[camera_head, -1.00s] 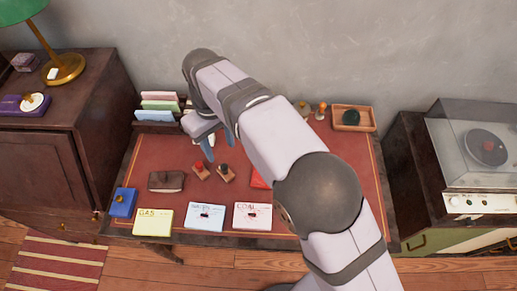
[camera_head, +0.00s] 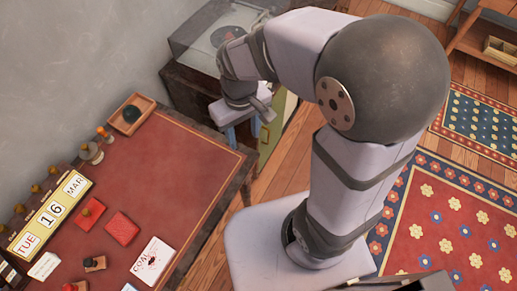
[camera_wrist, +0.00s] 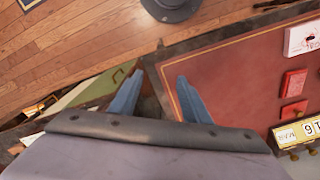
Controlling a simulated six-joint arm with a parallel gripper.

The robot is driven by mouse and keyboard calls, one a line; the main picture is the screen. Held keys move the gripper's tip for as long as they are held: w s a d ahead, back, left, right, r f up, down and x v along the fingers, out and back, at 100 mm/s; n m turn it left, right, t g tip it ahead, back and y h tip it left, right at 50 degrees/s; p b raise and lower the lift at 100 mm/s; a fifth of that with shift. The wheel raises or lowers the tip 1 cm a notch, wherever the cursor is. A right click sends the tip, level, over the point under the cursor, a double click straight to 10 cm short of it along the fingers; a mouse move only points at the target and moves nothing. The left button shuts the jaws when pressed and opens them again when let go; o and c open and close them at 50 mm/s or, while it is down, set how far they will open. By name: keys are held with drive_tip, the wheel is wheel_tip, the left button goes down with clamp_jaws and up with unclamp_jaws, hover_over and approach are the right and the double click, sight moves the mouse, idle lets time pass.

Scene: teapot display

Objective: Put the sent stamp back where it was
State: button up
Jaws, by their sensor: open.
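My gripper (camera_head: 244,130) hangs past the right end of the red-topped desk (camera_head: 185,170), with its blue fingers apart and nothing between them. In the wrist view my gripper (camera_wrist: 158,92) is open above the desk's edge and the floor. A stamp with a dark top (camera_head: 95,262) and a stamp with a red top (camera_head: 75,287), cut by the frame, stand at the lower left of the head view. I cannot read which is the sent stamp.
A calendar (camera_head: 50,218) reading TUE 16 MAR stands at the desk's back. A COAL envelope (camera_head: 152,262) lies near the front. A wooden tray (camera_head: 132,114) and an orange-handled item (camera_head: 104,133) sit at the back right. The desk's right part is clear.

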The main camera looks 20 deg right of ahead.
drive_tip(key=s+d+f+m, duration=0.2)
drive_tip(key=s+d+m, duration=0.1)
drive_tip(key=s+d, duration=0.3)
drive_tip(key=shift+s+d, duration=0.15)
drive_tip(key=shift+d, duration=0.5)
drive_tip(key=shift+f, duration=0.1)
wheel_tip(320, 180, up, 4)
drive_tip(key=p, duration=0.3)
drive_tip(key=shift+p, duration=0.4)
drive_tip(key=shift+f, duration=0.1)
